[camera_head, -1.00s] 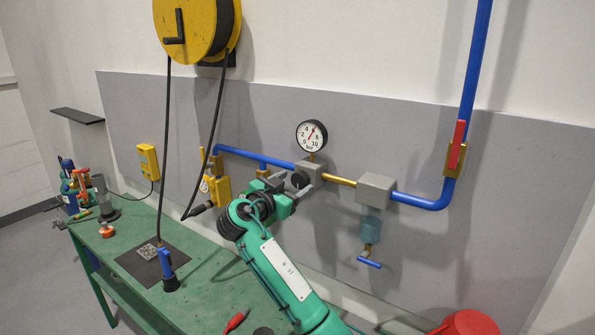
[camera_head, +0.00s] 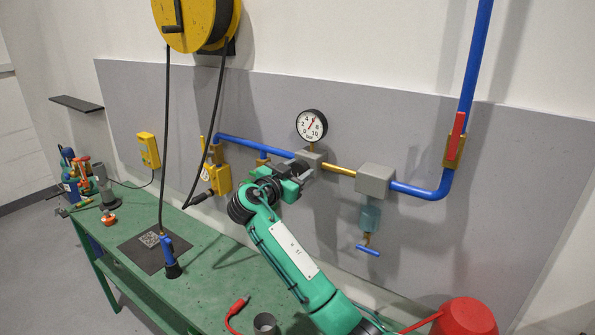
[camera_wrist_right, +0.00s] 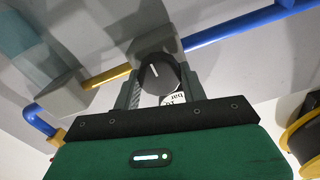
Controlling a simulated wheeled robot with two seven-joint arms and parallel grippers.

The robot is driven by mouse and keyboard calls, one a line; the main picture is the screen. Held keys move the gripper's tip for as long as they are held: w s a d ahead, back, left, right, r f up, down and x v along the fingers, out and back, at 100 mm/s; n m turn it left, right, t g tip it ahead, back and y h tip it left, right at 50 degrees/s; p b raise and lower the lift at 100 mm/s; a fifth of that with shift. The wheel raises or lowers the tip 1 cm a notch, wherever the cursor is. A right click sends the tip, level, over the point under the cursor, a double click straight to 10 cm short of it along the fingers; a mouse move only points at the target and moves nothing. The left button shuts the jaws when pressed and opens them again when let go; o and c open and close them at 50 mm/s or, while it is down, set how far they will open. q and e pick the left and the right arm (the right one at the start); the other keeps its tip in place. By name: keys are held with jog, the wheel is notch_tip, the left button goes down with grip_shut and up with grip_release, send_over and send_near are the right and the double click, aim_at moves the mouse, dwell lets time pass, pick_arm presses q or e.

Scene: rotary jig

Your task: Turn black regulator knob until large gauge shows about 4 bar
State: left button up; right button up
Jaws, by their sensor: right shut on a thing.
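The black regulator knob (camera_wrist_right: 160,73) has a white mark and sits on a grey block (camera_head: 309,158) in the pipe run. My right gripper (camera_head: 298,169) is shut on the knob, one finger on each side, as the right wrist view shows. In the head view the gripper mostly hides the knob. The round white gauge (camera_head: 311,126) stands above the block, and its needle points up and right, near the 6; the exact value is too small to read. Part of the gauge face also shows behind the knob in the right wrist view. My left gripper is not in view.
A blue pipe (camera_head: 250,149) and a brass pipe (camera_head: 340,171) run along the grey wall panel. A yellow valve (camera_head: 220,178) is left of my gripper. A grey filter block (camera_head: 375,181) is to the right. A black hose hangs from the yellow reel (camera_head: 190,25).

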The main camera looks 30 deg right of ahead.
jog(key=n+b, duration=0.2)
jog(key=n, duration=0.1)
jog(key=shift+f+b, duration=0.15)
jog(key=shift+b, duration=0.2)
jog(key=n+b, duration=0.1)
jog(key=n, duration=0.2)
jog(key=shift+w+n, duration=0.1)
jog(key=shift+n, duration=0.3)
jog(key=n, duration=0.2)
jog(key=shift+r+n+b, duration=0.2)
jog(key=shift+n+b, duration=0.1)
jog(key=n, duration=0.4)
jog(key=shift+a, duration=0.1)
jog(key=shift+n+p, duration=0.3)
jog(key=o, duration=1)
jog(key=shift+w, duration=0.15)
jog(key=shift+c, duration=0.2)
jog(key=shift+f, duration=0.1)
